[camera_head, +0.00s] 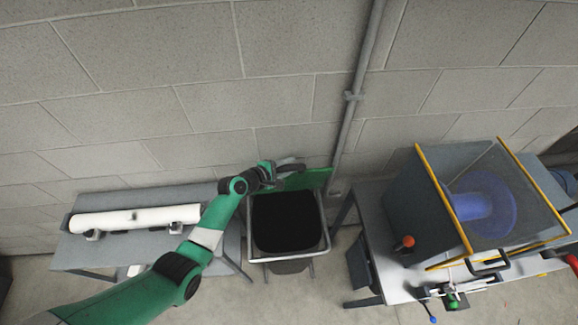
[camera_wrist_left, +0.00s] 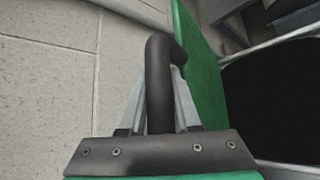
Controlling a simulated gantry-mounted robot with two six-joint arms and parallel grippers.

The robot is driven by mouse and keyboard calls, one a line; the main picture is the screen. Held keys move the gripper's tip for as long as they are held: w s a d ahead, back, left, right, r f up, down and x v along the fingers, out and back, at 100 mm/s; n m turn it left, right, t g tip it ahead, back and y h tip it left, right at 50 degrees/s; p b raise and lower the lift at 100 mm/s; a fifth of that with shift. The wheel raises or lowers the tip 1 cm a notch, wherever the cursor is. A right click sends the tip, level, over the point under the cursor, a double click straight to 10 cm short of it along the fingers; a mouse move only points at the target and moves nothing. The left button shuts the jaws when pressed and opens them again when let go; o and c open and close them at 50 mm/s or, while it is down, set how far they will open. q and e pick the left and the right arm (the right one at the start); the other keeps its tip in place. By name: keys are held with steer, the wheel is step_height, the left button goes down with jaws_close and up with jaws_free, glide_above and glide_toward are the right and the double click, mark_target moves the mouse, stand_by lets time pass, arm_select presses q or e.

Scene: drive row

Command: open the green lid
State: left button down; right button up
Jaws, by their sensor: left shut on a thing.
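The green lid (camera_head: 306,180) stands raised at the back of a dark bin (camera_head: 284,222) in a grey metal frame, and the bin's black opening faces up. In the left wrist view the lid (camera_wrist_left: 200,80) is a green panel seen at a steep angle beside the black opening. My left gripper (camera_head: 287,168) is at the lid's left part. It is shut on the dark curved handle (camera_wrist_left: 160,80), which rises between the fingers in the left wrist view. The fingertips are partly hidden behind the handle. My right gripper is not in view.
A grey table (camera_head: 150,196) with a white tube (camera_head: 135,219) stands left of the bin. A workbench (camera_head: 395,292) with a yellow-edged machine housing (camera_head: 435,205) stands at right. A vertical pipe (camera_head: 356,95) runs down the block wall behind the bin.

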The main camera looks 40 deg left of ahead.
arm_select(q)
steer(key=shift+s+f, duration=0.1)
steer(key=shift+f, duration=0.15)
steer(key=c, duration=0.6)
jaws_free()
steer(key=shift+s+f, duration=0.1)
steer(key=shift+f, duration=0.05)
steer(key=shift+s+d+r, duration=0.1)
steer(key=shift+s+r, duration=0.05)
steer(key=shift+r, duration=0.05)
steer(key=p+v, duration=0.1)
steer(key=v, duration=0.2)
steer(key=p+v, duration=0.1)
steer(key=v, duration=0.7)
steer(key=shift+r+p, duration=0.4)
